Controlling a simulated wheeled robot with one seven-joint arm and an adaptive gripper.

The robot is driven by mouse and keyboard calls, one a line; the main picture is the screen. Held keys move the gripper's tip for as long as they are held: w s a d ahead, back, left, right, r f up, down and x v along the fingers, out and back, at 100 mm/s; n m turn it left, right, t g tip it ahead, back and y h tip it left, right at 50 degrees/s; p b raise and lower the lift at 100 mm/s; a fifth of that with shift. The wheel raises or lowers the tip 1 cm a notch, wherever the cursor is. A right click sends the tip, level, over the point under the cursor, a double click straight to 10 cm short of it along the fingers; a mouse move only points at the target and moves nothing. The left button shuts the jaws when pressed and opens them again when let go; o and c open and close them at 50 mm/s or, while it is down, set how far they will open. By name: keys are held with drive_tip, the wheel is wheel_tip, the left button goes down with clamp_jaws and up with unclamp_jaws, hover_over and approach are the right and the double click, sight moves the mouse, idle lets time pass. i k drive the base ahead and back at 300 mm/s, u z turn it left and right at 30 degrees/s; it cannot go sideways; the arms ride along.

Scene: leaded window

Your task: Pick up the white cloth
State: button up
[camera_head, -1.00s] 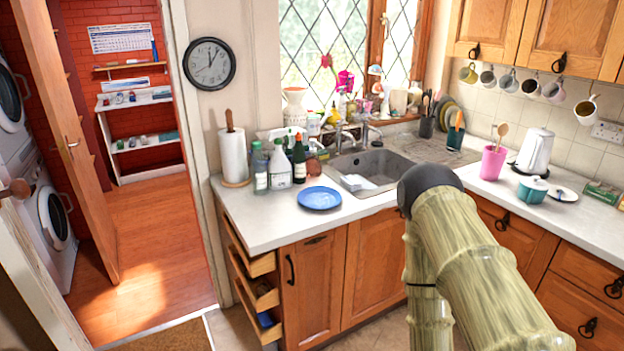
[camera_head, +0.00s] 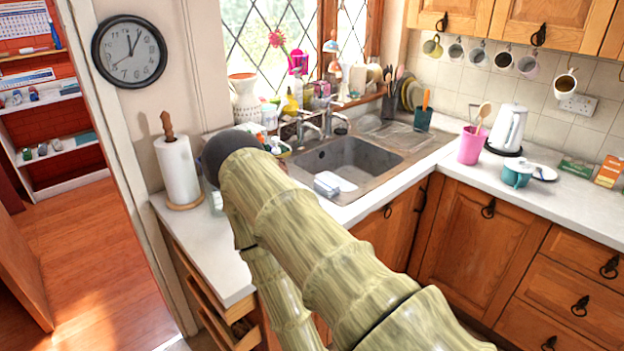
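A small white item (camera_head: 334,184), perhaps the white cloth, lies at the front left edge of the sink (camera_head: 350,155). Its left part looks like a raised pale block and its right part looks flat; it is too small to tell more. My bamboo-like arm crosses the lower middle of the picture, with its dark rounded joint over the left counter. My gripper is not in view. The arm hides much of the counter left of the sink.
A paper towel roll (camera_head: 178,171) stands on the left counter. A pink utensil pot (camera_head: 471,146), white kettle (camera_head: 508,129) and teal pot (camera_head: 517,174) stand on the right counter. Open drawers (camera_head: 215,315) jut out at lower left. The front right counter is clear.

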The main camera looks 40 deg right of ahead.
sight(329, 188)
drive_tip(key=z, duration=0.45)
drive_tip(key=i, duration=0.9)
drive_tip(key=z, duration=0.65)
